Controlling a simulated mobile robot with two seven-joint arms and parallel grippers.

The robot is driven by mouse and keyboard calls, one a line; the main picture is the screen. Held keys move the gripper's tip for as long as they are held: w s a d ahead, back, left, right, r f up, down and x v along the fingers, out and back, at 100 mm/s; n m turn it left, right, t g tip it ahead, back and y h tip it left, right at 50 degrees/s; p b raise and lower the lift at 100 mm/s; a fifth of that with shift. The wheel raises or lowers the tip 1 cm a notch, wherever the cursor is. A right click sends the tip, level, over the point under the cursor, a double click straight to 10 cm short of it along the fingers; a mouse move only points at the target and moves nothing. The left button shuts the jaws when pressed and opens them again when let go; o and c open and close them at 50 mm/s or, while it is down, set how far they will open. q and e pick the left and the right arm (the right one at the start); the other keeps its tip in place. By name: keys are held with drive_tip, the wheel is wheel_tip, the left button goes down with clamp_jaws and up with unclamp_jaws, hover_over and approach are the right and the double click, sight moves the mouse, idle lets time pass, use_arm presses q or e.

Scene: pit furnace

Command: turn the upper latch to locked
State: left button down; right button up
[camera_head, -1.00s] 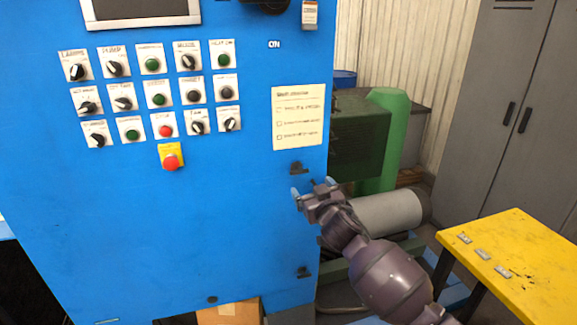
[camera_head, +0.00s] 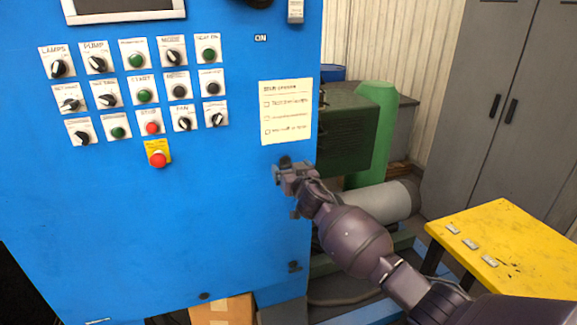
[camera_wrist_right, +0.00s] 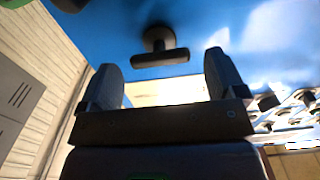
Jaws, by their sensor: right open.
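The upper latch (camera_head: 285,160) is a small dark handle on the right edge of the blue cabinet door (camera_head: 150,220), below the paper notice. My right gripper (camera_head: 281,173) is just at it and partly covers it. In the right wrist view the latch (camera_wrist_right: 160,58) is a dark T-shaped handle with its bar nearly level across the picture. It lies ahead of and between the open, empty fingers of my right gripper (camera_wrist_right: 162,75), with gaps on both sides. I cannot tell contact. My left gripper is not in view.
A lower latch (camera_head: 294,266) sits further down the same door edge. Switches and buttons, with a red emergency button (camera_head: 157,160), fill the panel at upper left. A yellow table (camera_head: 510,245) stands at right, and a grey cylinder (camera_head: 375,203) lies behind my right arm.

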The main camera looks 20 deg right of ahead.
sight(287, 164)
drive_tip(key=shift+w, duration=1.3)
drive_tip(key=c, duration=0.9)
